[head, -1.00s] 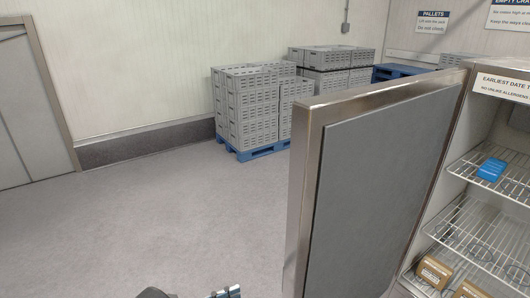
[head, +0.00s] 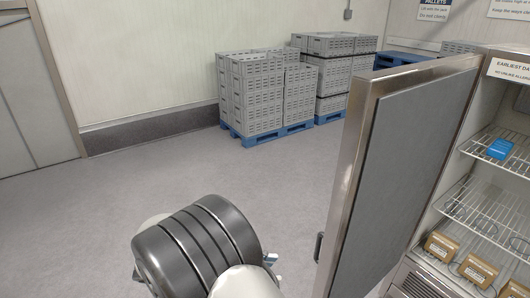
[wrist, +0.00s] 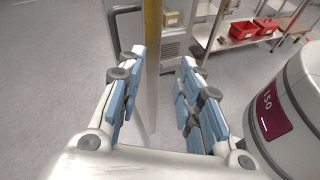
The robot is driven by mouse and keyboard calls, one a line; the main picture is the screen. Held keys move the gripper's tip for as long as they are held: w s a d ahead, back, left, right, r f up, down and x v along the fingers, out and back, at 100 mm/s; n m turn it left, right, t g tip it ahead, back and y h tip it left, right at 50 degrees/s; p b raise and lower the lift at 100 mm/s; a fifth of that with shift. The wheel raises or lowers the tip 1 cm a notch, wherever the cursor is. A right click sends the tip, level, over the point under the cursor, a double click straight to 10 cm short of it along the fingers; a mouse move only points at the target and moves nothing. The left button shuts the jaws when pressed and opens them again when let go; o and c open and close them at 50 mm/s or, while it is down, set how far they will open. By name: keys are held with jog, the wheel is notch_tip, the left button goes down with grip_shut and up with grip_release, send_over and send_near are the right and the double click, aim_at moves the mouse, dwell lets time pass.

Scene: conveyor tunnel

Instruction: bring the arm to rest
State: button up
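In the wrist view my gripper (wrist: 155,100) is open, its two blue-padded fingers well apart with nothing held between them. The upright edge of a door (wrist: 153,50) shows beyond the gap; I cannot tell how close it is. In the head view my arm's dark rounded joint and pale links fill the bottom middle and hide most of the gripper. The open cabinet door (head: 400,160) stands to the right of the arm, with a small handle (head: 318,247) low on its near edge.
The open cabinet has wire shelves (head: 480,212) holding a blue box (head: 500,148) and brown boxes (head: 441,244). Grey crates (head: 257,95) stand stacked on blue pallets at the back wall. Red bins (wrist: 243,30) sit on a shelf in the wrist view. The floor at left is clear.

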jog(key=s+d+r+m+g+y, duration=0.3)
jog(key=s+d+r+m+y, duration=0.4)
jog(key=d, duration=0.4)
jog(key=s+d+r+m+t+y, duration=0.1)
jog(key=s+r+m+t+y, duration=0.1)
jog(key=s+m, duration=0.3)
jog(key=s+d+r+m+t+y, duration=0.2)
jog(key=s+r+m+t+y, duration=0.1)
jog(key=s+m, duration=0.3)
jog(key=shift+s+d+y+b, duration=0.2)
jog(key=shift+s+y+b, duration=0.15)
jog(key=shift+y, duration=0.55)
jog(key=shift+w, duration=0.1)
